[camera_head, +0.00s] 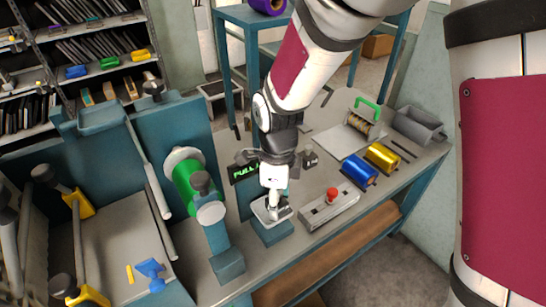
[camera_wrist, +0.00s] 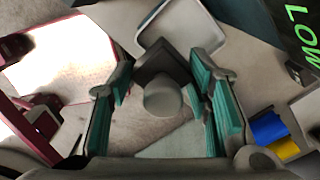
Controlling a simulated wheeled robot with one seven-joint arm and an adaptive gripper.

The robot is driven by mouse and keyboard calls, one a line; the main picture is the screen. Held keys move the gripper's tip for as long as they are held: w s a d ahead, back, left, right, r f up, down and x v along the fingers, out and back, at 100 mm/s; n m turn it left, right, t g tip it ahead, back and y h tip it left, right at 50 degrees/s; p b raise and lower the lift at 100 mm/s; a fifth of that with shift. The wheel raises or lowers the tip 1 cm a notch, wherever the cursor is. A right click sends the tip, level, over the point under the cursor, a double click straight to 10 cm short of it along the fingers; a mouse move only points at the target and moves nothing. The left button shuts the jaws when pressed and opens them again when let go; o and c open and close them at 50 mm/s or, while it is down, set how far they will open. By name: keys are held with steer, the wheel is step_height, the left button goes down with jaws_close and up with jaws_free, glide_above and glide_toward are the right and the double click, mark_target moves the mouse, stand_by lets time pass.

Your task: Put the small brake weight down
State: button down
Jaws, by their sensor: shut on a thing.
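My gripper (camera_head: 274,206) is low over a shallow pale tray (camera_head: 261,214) on a teal block in the head view. In the wrist view my gripper (camera_wrist: 167,98) has its teal-padded fingers on either side of a small grey weight with a round knob (camera_wrist: 163,101) and a dark squarish body. It is shut on this weight. The pale tray (camera_wrist: 207,42) lies just beyond the weight in the wrist view. I cannot tell whether the weight touches the tray. In the head view the weight is mostly hidden by my gripper.
A green foil roll (camera_head: 184,181) on a stand is left of my gripper. A grey fixture with a red knob (camera_head: 331,194) is close on the right. Blue (camera_head: 358,171) and gold (camera_head: 382,157) rolls lie farther right. A display (camera_head: 243,172) stands behind.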

steer(key=w, duration=0.1)
steer(key=w+a, duration=0.1)
steer(key=shift+w+a+f, duration=0.15)
steer(key=shift+w, duration=0.15)
steer(key=shift+f, duration=1.75)
steer(key=c, duration=0.8)
jaws_free()
steer(key=shift+f, duration=0.1)
steer(key=shift+c, duration=0.2)
step_height(320, 180, up, 12)
steer(key=shift+p, duration=0.45)
